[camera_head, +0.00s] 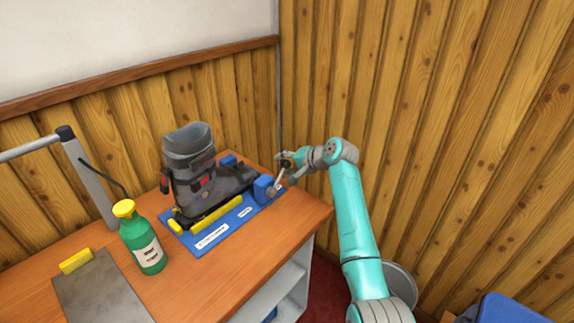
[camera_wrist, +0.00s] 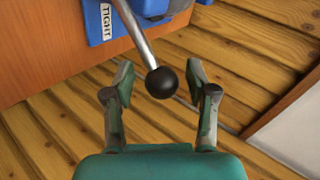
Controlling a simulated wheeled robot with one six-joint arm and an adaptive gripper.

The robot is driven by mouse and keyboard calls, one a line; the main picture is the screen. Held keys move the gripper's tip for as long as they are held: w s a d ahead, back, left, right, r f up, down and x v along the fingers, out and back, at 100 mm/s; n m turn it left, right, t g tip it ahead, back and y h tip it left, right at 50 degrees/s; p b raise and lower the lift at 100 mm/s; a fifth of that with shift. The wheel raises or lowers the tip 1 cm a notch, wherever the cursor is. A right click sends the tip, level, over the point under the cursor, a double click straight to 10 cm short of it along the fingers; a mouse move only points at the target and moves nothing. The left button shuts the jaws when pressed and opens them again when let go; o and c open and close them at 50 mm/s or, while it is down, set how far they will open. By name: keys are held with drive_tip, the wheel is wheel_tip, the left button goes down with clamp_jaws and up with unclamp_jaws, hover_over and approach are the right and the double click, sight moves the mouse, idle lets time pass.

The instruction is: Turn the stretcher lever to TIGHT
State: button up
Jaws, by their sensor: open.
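The stretcher lever is a metal rod (camera_wrist: 136,38) with a black ball knob (camera_wrist: 162,82). It rises from a blue block (camera_head: 264,188) at the right end of the blue base plate (camera_head: 222,235). A grey ski boot (camera_head: 205,178) stands on that plate. A "TIGHT" label (camera_wrist: 106,22) shows beside the lever's foot in the wrist view. In the head view the lever (camera_head: 281,174) leans up and to the right. My gripper (camera_wrist: 160,78) is open, with its fingers either side of the knob and apart from it.
A green bottle (camera_head: 142,240) with a yellow cap, a grey plate (camera_head: 102,292) and a yellow block (camera_head: 76,261) are on the left of the wooden bench (camera_head: 200,290). A wood-panelled wall (camera_head: 330,70) stands close behind. A grey bin (camera_head: 400,280) is on the floor at right.

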drive_tip(key=v, duration=1.2)
drive_tip(key=shift+s, duration=0.1)
